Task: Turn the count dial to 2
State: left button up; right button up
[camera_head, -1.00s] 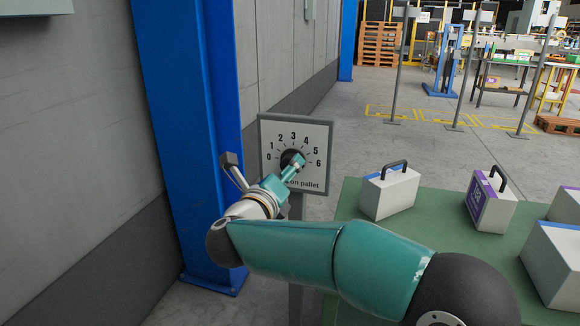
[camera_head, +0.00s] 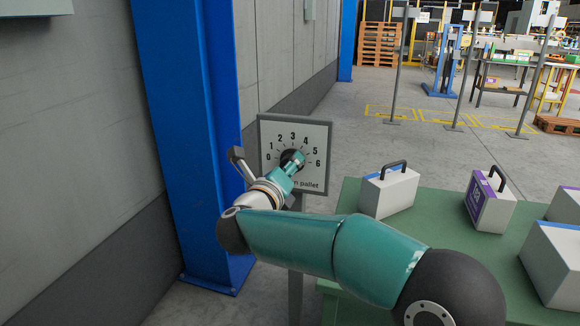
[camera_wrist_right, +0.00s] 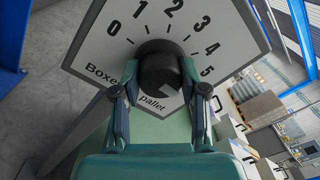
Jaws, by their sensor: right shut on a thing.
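The count dial's white plate (camera_head: 318,138) stands on a post, with numbers 0 to 6 arched around a black round knob (camera_head: 290,156). The knob also shows in the right wrist view (camera_wrist_right: 160,68), below the numbers. My right gripper (camera_head: 294,163) is shut on the knob. In the right wrist view its two fingers (camera_wrist_right: 160,90) stand on either side of the knob, and they partly cover the "Boxes on pallet" label. I cannot tell clearly which number the knob points to. My left gripper is not in view.
A blue column (camera_head: 185,130) and a grey wall stand left of the dial. A green table (camera_head: 430,235) to the right bears a white case (camera_head: 388,192) with a black handle, a purple and white case (camera_head: 490,204) and other boxes. Open floor lies behind.

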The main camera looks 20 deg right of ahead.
jog(key=shift+d+r, duration=0.1)
jog(key=shift+d, duration=0.1)
jog(key=n+p, duration=0.2)
jog(key=n, duration=0.4)
jog(key=shift+a+r+p, duration=0.1)
jog(key=shift+p, duration=0.25)
jog(key=n+p, duration=0.3)
jog(key=n, duration=0.3)
jog(key=shift+n, duration=0.4)
jog(key=n+p, duration=0.4)
jog(key=n, duration=0.2)
jog(key=shift+n+t, duration=0.3)
jog(key=n+p, duration=0.2)
jog(key=n, duration=0.1)
jog(key=shift+f+y, duration=0.2)
jog(key=shift+y, duration=0.1)
jog(key=shift+f+n+p, duration=0.15)
jog(key=shift+n+p, duration=0.55)
jog(key=shift+n, duration=0.3)
jog(key=shift+f, duration=0.1)
